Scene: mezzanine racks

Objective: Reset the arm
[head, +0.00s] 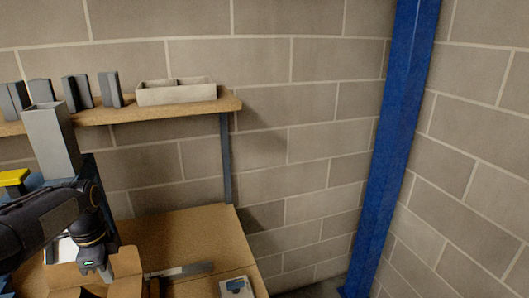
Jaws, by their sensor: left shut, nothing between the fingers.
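My left arm comes in from the left, dark and bent at the wrist. My left gripper (120,266) is over the left part of the wooden worktop (180,232). It is shut, and I see nothing held in it. Its fingertips are hard to make out against the things below. My right gripper is not in view.
A wooden shelf (170,110) above the worktop holds several dark grey holders and a pale divided tray (176,92). A tall grey bin (52,142) stands behind my arm, near a yellow-topped item (13,178). A flat metallic strip (182,271) and a small white-and-blue item (236,286) lie near the front. A blue post (396,140) rises at right.

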